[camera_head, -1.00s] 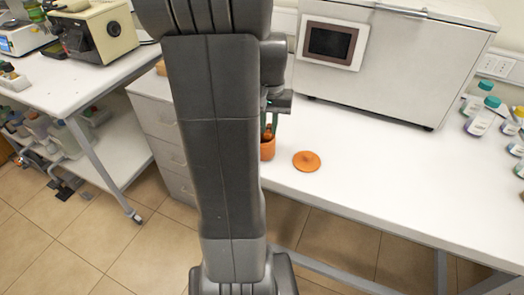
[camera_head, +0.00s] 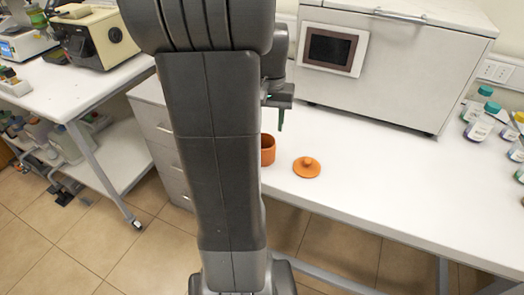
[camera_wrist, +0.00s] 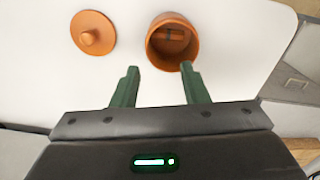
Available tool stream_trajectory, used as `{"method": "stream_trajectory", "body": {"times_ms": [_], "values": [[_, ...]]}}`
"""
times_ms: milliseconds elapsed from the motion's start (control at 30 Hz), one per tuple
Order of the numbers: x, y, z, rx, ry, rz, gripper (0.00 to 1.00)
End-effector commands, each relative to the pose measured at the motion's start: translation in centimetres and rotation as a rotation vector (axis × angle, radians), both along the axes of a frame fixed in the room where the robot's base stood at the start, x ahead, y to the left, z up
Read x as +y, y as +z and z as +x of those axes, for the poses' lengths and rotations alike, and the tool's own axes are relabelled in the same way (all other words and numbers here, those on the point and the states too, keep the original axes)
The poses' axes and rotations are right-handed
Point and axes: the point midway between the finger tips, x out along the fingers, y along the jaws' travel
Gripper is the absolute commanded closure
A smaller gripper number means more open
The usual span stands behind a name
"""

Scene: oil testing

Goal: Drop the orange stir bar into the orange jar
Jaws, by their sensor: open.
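The orange jar (camera_head: 267,150) stands uncovered on the white bench, partly hidden by my arm in the head view. In the wrist view I look into the jar (camera_wrist: 172,42) and see a small orange bar, the stir bar (camera_wrist: 175,36), lying inside on the bottom. My gripper (camera_wrist: 159,70) is open with its two green fingers apart and nothing between them. The fingertips are near the jar's rim in the wrist view. In the head view my gripper (camera_head: 281,118) is above and behind the jar, apart from it.
The orange lid with a knob (camera_head: 307,167) lies on the bench right of the jar. A large white machine (camera_head: 390,65) stands behind. Several bottles with coloured caps (camera_head: 484,120) are at the far right. The bench between is clear.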

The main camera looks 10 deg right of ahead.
Motion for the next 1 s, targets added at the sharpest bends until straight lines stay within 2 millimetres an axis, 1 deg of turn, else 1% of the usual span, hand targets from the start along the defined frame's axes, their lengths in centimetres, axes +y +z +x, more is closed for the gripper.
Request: {"method": "stream_trajectory", "body": {"times_ms": [33, 200, 300, 433, 600, 1000], "values": [[0.0, 1.4, 0.1, -0.006, 0.0, -0.001, 0.59], [0.0, 5.4, 0.1, -0.005, 0.0, -0.001, 0.59], [0.0, 7.3, 0.1, -0.004, 0.0, 0.0, 0.59], [0.0, 9.1, 0.1, -0.002, 0.0, -0.001, 0.59], [0.0, 10.1, 0.0, 0.0, 0.0, 0.0, 0.59], [0.0, 10.2, 0.0, 0.0, 0.0, 0.0, 0.59]]}}
